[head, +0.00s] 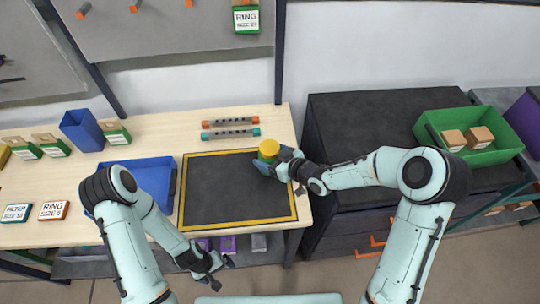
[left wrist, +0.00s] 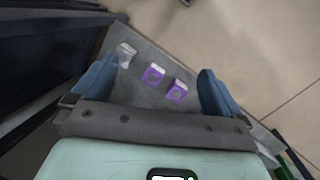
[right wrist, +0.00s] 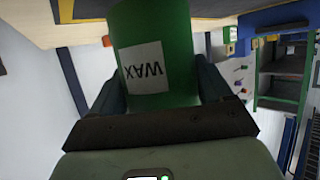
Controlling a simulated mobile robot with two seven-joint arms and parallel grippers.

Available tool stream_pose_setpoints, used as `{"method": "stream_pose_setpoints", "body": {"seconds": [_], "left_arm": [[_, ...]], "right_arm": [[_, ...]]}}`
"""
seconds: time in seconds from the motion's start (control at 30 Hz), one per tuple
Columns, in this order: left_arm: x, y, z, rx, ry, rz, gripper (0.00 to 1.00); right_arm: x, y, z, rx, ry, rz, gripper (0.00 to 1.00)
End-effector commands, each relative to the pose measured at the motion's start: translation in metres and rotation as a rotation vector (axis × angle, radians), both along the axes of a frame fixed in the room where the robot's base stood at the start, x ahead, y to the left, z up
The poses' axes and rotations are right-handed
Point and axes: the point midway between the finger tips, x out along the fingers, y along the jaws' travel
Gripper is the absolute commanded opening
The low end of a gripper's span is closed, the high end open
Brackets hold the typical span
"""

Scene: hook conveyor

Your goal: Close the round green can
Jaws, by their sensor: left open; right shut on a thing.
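The round green can (head: 264,158) is at the right part of the black mat, with a yellow top (head: 269,146); I cannot tell whether that top is a fully seated lid. My right gripper (head: 272,164) is shut on the can's side. My left gripper (head: 223,275) is open and empty, low in front of the table. Its two blue fingers show apart in the left wrist view (left wrist: 158,72).
The yellow-edged black mat (head: 225,195) lies on the wooden table, mostly clear. A blue tray (head: 150,175) is left of it. Two grey bars with coloured ends (head: 230,133) lie behind it. A green crate with boxes (head: 495,150) stands on the dark cabinet at right. Purple items (left wrist: 153,74) lie on a low shelf.

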Motion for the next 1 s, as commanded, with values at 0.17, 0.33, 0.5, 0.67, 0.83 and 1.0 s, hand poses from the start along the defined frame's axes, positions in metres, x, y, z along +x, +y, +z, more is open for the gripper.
{"method": "stream_pose_setpoints", "body": {"seconds": [0.17,0.33,0.5,0.67,0.83,1.0], "left_arm": [[0.000,-0.046,0.005,-0.084,-0.076,-0.112,1.00],[0.001,-0.051,0.006,-0.095,-0.088,-0.124,1.00],[0.001,-0.050,0.005,-0.093,-0.086,-0.122,1.00],[0.001,-0.049,0.005,-0.092,-0.087,-0.121,1.00],[0.001,-0.049,0.005,-0.091,-0.086,-0.120,1.00],[0.001,-0.049,0.005,-0.091,-0.086,-0.120,1.00]], "right_arm": [[0.001,0.001,0.002,0.002,-0.004,0.001,0.00],[0.001,0.000,0.002,0.002,-0.004,0.001,0.00],[0.001,0.001,0.003,0.004,-0.008,0.000,0.00],[0.001,0.001,0.003,0.003,-0.007,0.000,0.00],[0.009,-0.011,0.009,0.002,-0.010,-0.040,0.00],[0.035,-0.059,0.038,0.002,-0.013,-0.207,0.00]]}}
